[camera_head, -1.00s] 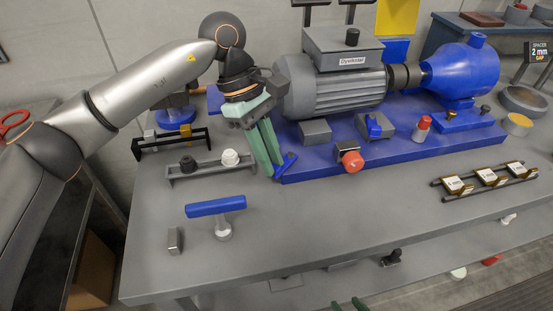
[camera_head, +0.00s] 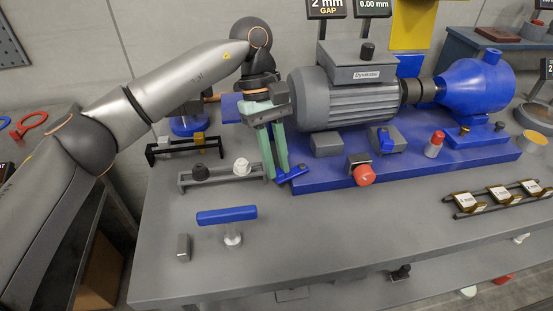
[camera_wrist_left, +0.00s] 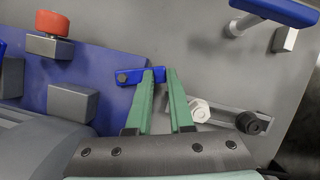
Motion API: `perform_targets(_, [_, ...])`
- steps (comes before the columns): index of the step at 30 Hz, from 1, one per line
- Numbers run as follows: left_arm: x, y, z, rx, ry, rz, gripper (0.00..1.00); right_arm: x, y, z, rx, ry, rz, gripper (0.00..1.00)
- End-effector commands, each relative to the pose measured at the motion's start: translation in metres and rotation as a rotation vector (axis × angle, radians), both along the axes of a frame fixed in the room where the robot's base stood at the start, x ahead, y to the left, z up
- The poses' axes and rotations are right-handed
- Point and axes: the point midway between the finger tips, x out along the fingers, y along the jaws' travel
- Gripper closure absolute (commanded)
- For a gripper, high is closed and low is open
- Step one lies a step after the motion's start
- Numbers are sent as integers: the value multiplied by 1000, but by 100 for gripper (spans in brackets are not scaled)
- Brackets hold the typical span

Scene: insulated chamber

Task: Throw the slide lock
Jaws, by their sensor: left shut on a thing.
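A short blue lever (camera_head: 296,173) sits at the near left corner of the blue base plate (camera_head: 330,180). It looks like the slide lock, with a pivot dot at one end. My left gripper (camera_head: 279,178) points down at the lever's left end, its two green fingers close around it. In the left wrist view the lever (camera_wrist_left: 129,76) runs from over the blue plate to between the fingertips (camera_wrist_left: 159,73), its free end past the plate's edge. The fingers partly cover it. My right gripper is not in view.
A motor (camera_head: 340,98) and a blue pump (camera_head: 472,88) stand on the plate. A red knob (camera_head: 362,174) is to the right of the lever. A rack with black and white knobs (camera_head: 222,176) lies left of the fingers. A blue T-handle (camera_head: 227,215) stands in front.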

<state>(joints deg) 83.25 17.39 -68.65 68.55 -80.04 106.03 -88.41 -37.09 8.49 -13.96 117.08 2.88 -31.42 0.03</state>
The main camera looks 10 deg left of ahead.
Motion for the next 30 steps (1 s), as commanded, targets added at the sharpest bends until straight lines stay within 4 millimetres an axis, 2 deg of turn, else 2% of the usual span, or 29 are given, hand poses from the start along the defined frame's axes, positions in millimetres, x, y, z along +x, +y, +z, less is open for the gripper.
perform_targets(5, [1, 1, 0, 2, -4, 0, 100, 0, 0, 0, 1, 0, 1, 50])
perform_targets(6, [1, 1, 0, 1, -4, 1, 77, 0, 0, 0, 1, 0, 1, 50])
perform_targets(13, [1, 1, 0, 1, -2, 1, 51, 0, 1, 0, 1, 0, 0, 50])
perform_targets(23, [2, 1, 4, 0, -2, 2, 50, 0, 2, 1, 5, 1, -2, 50])
perform_targets(26, [5, 3, 14, 1, -2, 4, 50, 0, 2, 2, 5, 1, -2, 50])
perform_targets(30, [14, 10, 41, 1, -6, 6, 50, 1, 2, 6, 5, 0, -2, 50])
